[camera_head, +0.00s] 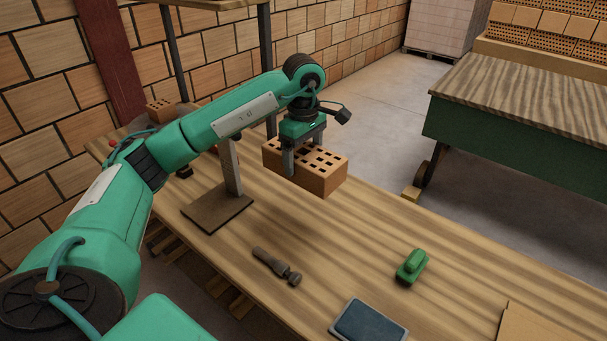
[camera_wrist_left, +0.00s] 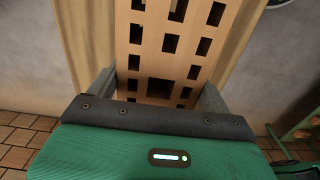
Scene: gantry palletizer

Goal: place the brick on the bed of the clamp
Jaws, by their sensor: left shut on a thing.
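The brick (camera_head: 321,181), orange-brown with rows of square holes, is held by my left gripper (camera_head: 303,155) above the wooden table. Its fingers are shut on two opposite sides of it. In the left wrist view, the brick (camera_wrist_left: 163,45) sits between the two grey fingers, its holed face toward the camera. The brick looks roughly level. I cannot clearly make out the clamp or its bed; a grey post on a square plate (camera_head: 217,207) stands left of the brick, partly behind my left arm. My right gripper is in neither view.
On the wooden table (camera_head: 340,235) lie a dark hammer-like tool (camera_head: 275,265), a green block-like item (camera_head: 411,267) and a dark tablet (camera_head: 368,322). Another brick (camera_head: 161,109) is at the far left, behind my arm. A green bench (camera_head: 520,140) stands at right, across a floor gap.

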